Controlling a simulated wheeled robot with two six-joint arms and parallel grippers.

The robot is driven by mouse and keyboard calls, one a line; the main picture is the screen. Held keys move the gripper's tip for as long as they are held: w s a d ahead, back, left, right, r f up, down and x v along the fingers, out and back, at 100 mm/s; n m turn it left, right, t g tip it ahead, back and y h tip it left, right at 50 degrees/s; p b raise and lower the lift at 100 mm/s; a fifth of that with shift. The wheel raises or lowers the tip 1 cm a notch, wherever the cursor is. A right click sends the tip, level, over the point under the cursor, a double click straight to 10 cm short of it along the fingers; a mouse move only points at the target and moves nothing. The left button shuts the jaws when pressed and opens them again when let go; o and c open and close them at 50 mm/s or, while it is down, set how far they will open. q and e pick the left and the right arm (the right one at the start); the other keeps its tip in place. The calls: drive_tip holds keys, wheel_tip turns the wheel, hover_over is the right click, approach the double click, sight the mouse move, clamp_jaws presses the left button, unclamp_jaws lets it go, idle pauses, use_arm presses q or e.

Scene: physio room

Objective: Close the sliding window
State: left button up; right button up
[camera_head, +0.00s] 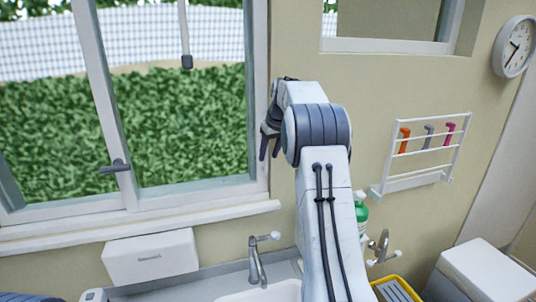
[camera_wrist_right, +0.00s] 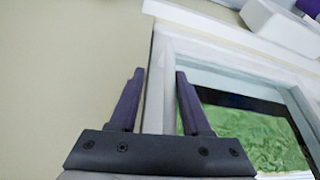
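The sliding window (camera_head: 104,100) fills the left of the head view, with a light vertical frame bar and a dark handle (camera_head: 115,166) low on it. Whether glass covers the part right of that bar I cannot tell. My right gripper (camera_head: 269,145) is in front of the window's right frame edge, well to the right of the handle. In the right wrist view its two dark fingers (camera_wrist_right: 158,85) stand apart with nothing held. The light frame (camera_wrist_right: 158,90) shows between and behind them; contact is unclear. My left gripper is not in view.
Below the sill (camera_head: 140,222) are a white box (camera_head: 150,257), a faucet (camera_head: 257,262) and a sink edge. A wall rack (camera_head: 418,155) with small coloured items and a clock (camera_head: 514,46) are on the right. A thin rod with a dark end (camera_head: 187,62) shows at the window's upper part.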

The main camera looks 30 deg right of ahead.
drive_tip(key=shift+a, duration=0.35)
drive_tip(key=shift+r, duration=0.2)
drive_tip(key=b+v, duration=0.1)
drive_tip(key=v, duration=0.9)
drive_tip(key=shift+b, duration=0.4)
drive_tip(key=shift+d, duration=0.1)
